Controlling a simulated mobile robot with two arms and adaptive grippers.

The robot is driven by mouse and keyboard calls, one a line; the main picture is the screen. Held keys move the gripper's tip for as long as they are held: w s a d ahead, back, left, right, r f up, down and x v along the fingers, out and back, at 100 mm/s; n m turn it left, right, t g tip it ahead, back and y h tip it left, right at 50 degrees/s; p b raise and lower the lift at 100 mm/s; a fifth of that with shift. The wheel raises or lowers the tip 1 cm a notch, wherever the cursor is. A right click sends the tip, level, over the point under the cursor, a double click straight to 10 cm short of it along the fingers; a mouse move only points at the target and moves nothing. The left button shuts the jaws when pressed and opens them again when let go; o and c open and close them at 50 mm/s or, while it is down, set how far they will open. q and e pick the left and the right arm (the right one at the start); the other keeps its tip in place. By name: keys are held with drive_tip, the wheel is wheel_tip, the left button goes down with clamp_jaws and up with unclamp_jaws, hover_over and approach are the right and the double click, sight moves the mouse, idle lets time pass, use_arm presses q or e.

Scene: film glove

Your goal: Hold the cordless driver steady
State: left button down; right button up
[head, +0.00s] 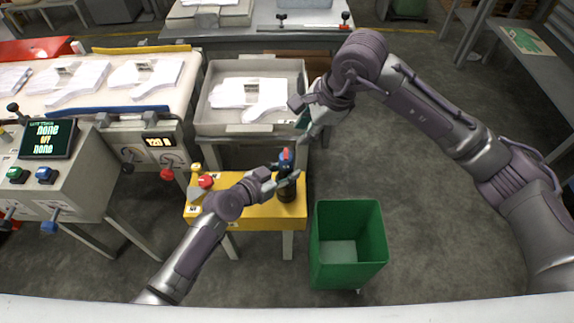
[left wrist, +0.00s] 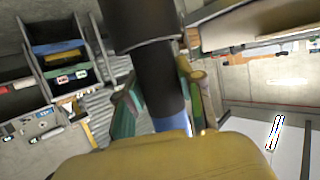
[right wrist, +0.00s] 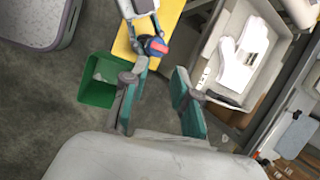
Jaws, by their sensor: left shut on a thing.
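The cordless driver (head: 286,160), dark with blue and red at its top, stands upright at the right end of the yellow bench (head: 258,215). My left gripper (head: 281,178) is shut around it from the left. In the left wrist view its dark blue shaft (left wrist: 162,92) runs between the fingers (left wrist: 165,108). Its red and blue top (right wrist: 155,46) also shows in the right wrist view. My right gripper (head: 306,118) hovers above and right of the driver, beside the grey tray. In the right wrist view its fingers (right wrist: 158,103) are apart with nothing between them.
A grey tray (head: 207,122) with white gloves (head: 262,97) stands behind the bench. A red button (head: 205,181) is on the bench's left part. A green bin (head: 348,270) stands on the floor at right. A control console (head: 88,172) is at left.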

drive_tip(key=shift+m, duration=0.4)
drive_tip(key=shift+c, duration=1.2)
drive_tip(key=shift+d+m, duration=0.1)
drive_tip(key=shift+m, duration=0.5)
clamp_jaws()
drive_tip(key=d+r+m+y, duration=0.1)
drive_tip(key=m, duration=1)
drive_tip(key=d+r+m+y, duration=0.1)
drive_tip(key=d+m+y, duration=0.1)
drive_tip(key=m, duration=1)
drive_tip(key=d+m+y, duration=0.1)
drive_tip(key=m+y, duration=0.1)
drive_tip(key=m, duration=0.9)
drive_tip(key=shift+s+d+r+m, duration=0.2)
drive_tip(key=shift+s+r+m, duration=0.05)
drive_tip(key=shift+r+m, duration=0.15)
